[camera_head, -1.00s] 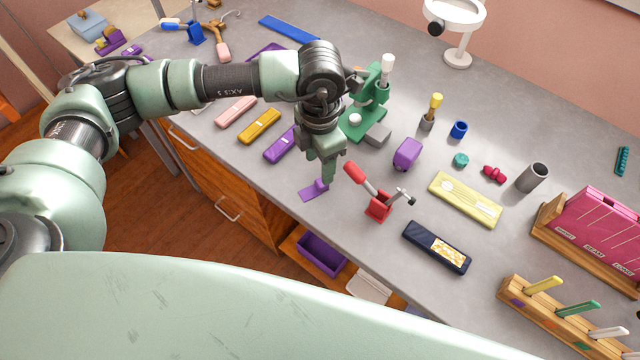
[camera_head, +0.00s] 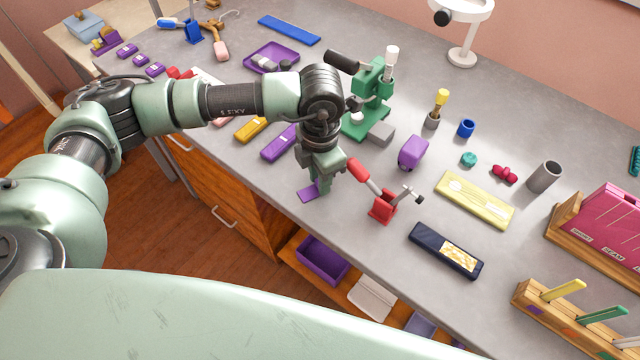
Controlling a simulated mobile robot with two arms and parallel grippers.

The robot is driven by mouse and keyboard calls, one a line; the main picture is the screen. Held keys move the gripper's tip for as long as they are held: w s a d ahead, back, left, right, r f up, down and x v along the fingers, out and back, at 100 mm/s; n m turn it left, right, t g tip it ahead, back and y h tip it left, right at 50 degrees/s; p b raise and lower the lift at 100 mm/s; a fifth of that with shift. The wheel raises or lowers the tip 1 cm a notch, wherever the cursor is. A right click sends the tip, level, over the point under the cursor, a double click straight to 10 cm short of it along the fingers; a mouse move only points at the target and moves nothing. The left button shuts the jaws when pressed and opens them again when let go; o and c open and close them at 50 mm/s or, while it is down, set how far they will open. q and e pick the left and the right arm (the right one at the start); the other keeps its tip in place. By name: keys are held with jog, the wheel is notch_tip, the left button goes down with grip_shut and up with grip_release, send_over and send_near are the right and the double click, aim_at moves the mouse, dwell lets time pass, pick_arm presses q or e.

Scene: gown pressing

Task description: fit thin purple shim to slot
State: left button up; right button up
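The thin purple shim (camera_head: 308,194) lies at or just above the grey bench near its front edge, left of the red clamp. My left gripper (camera_head: 319,189) points down with its fingertips at the shim's right side and covers part of it. Whether the fingers are closed on the shim cannot be made out. A wooden rack (camera_head: 571,328) at the lower right has slots with coloured marks, one of them purple (camera_head: 535,310). The slot openings are too small to judge. My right gripper is out of view.
The red toggle clamp (camera_head: 382,207) stands close right of my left gripper. A dark blue case (camera_head: 446,251) and a yellow case (camera_head: 475,200) lie between the shim and the rack. A pink file holder (camera_head: 605,225) stands behind the rack.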

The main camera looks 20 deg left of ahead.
pick_arm(q)
grip_shut()
jog(key=shift+r, duration=0.1)
jog(key=shift+r+p, duration=0.6)
jog(key=shift+r, duration=1.05)
